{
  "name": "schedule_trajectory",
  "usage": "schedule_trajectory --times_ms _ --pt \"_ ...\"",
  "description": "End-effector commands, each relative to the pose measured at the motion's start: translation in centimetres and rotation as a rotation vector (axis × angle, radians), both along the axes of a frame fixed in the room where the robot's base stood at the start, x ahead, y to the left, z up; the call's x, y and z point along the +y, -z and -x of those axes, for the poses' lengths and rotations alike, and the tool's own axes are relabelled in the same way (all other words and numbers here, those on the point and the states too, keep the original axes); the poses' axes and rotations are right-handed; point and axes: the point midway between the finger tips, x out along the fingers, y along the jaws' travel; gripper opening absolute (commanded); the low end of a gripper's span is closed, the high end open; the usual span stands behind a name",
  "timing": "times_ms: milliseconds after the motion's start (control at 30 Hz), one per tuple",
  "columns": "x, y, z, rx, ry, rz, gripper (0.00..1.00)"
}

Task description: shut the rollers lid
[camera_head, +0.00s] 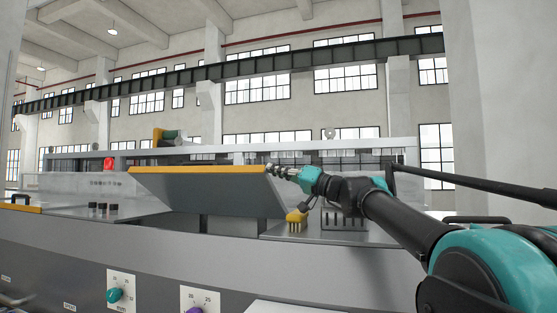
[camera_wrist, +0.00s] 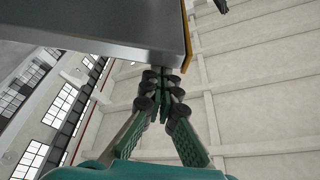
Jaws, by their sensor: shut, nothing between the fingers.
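The rollers lid (camera_head: 205,190) is a grey panel with a yellow-orange top edge. In the head view it stands raised and tilted above the machine's top. My gripper (camera_head: 272,168) is shut and empty at the lid's upper right corner. In the wrist view the lid (camera_wrist: 100,28) fills the upper left, and my gripper's fingertips (camera_wrist: 163,72) meet together right by its edge. I cannot tell for sure whether they touch the lid. The rollers under the lid are hidden.
The grey machine body (camera_head: 180,250) spans the front, with a teal knob (camera_head: 114,295) and a purple knob (camera_head: 194,311). A small yellow part (camera_head: 296,221) sits right of the lid, below my gripper. The space above the lid is clear.

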Motion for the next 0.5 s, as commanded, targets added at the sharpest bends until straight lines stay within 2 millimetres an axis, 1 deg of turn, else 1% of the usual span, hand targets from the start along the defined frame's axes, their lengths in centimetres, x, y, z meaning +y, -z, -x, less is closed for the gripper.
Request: schedule_trajectory --times_ms 100,200,500 --pt "0.3 1.1 0.8 0.002 -0.001 0.0 0.0" --pt "0.4 1.7 1.1 0.002 0.0 -0.001 0.0" --pt "0.5 2.3 1.4 0.003 0.0 -0.001 0.0"
